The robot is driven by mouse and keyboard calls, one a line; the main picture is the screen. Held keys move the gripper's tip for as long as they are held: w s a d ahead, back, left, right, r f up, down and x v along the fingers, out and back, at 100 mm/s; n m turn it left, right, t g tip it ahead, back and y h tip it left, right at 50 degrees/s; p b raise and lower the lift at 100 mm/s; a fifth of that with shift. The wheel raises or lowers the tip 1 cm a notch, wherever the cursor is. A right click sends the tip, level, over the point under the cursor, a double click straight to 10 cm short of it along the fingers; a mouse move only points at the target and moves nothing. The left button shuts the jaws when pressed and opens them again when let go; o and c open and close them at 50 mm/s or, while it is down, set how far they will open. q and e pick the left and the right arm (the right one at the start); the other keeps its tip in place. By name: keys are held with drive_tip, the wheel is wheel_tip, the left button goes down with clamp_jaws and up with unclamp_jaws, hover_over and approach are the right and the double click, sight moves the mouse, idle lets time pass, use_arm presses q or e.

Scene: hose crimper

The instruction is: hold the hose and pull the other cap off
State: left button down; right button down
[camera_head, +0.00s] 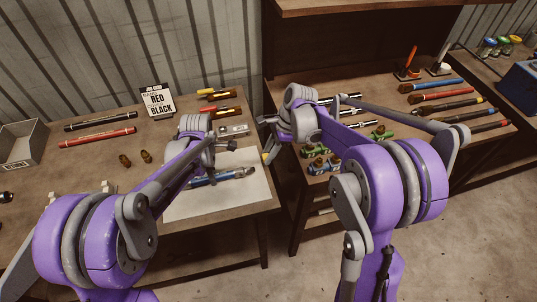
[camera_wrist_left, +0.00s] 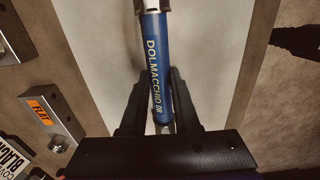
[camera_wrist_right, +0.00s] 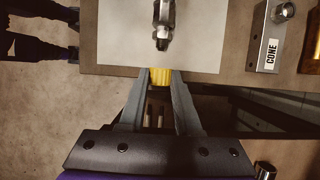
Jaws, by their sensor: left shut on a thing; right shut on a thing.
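The blue hose (camera_head: 205,181), lettered DOLMACCHIO 08, is over the pale mat (camera_head: 250,197) on the left table. My left gripper (camera_wrist_left: 158,88) is shut on the blue hose (camera_wrist_left: 156,65) in the left wrist view. The hose's metal end fitting (camera_wrist_right: 163,25) shows bare in the right wrist view. My right gripper (camera_wrist_right: 160,72) is shut on a yellow cap (camera_wrist_right: 160,77), which is apart from the fitting and just off the table edge. In the head view the left fingertips are hard to make out behind my arm.
Black (camera_head: 100,121) and red (camera_head: 97,137) hoses, brass fittings (camera_head: 146,156), a RED/BLACK sign (camera_head: 157,101) and a grey bin (camera_head: 20,143) are on the left table. A CONE block (camera_wrist_right: 268,40) is near the right gripper. The right bench holds several hoses (camera_head: 442,96). A gap separates the tables.

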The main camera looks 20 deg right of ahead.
use_arm(q)
drive_tip(key=c, duration=0.6)
unclamp_jaws()
drive_tip(key=shift+o, duration=0.2)
wheel_tip(320, 180, up, 12)
